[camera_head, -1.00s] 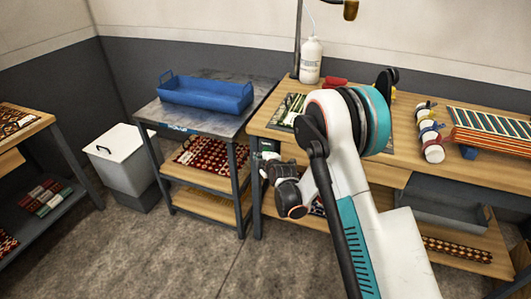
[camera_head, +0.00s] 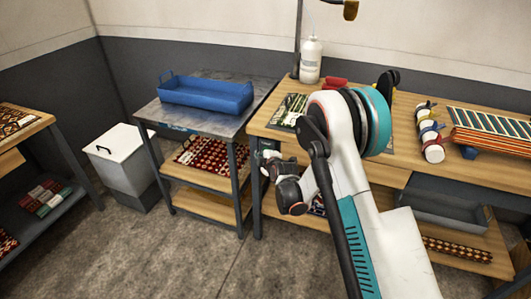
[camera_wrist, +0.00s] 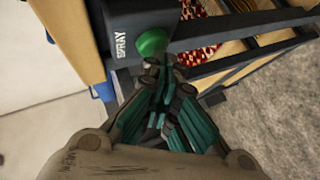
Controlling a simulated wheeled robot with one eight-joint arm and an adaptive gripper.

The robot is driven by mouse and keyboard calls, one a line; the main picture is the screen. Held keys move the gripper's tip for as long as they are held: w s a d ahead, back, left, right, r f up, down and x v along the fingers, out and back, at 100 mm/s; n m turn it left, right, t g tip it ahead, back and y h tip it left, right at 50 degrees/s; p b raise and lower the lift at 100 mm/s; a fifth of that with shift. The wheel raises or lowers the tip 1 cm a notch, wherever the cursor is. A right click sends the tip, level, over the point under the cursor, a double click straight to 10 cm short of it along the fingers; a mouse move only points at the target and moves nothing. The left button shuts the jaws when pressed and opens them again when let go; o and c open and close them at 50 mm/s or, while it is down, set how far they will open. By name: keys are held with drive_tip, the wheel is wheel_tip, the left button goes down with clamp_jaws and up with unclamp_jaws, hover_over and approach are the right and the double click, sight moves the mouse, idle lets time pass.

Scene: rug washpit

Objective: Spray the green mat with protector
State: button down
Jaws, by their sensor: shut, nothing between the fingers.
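The green mat (camera_head: 289,109) with a pale pattern lies flat on the wooden bench, left of my arm, which hides part of it. A white bottle with a printed label (camera_head: 311,62) stands behind it. In the wrist view, a dark box marked SPRAY (camera_wrist: 121,42) carries a round green button (camera_wrist: 152,43). My gripper (camera_wrist: 160,72) is shut and empty, its fingertips just below the button; I cannot tell whether they touch it. In the head view, my gripper is at the bench's left front, mostly hidden by my wrist.
A blue tray (camera_head: 205,94) sits on the grey table, with a red patterned rug (camera_head: 207,156) on its shelf. A lidded bin (camera_head: 121,151) stands left. Rolls (camera_head: 431,137) and a striped rug (camera_head: 490,130) are right on the bench. The grey floor ahead is clear.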

drive_tip(key=shift+w+d, duration=0.2)
drive_tip(key=shift+w, duration=0.25)
idle(1.6)
drive_tip(key=shift+s, duration=0.1)
idle(0.3)
drive_tip(key=shift+s+a, duration=0.35)
drive_tip(key=shift+s, duration=0.5)
drive_tip(key=shift+s, duration=0.1)
drive_tip(key=s, duration=0.1)
drive_tip(key=s+a, duration=0.1)
drive_tip(key=s, duration=0.2)
drive_tip(key=shift+s+a, duration=0.25)
drive_tip(key=shift+a, duration=0.15)
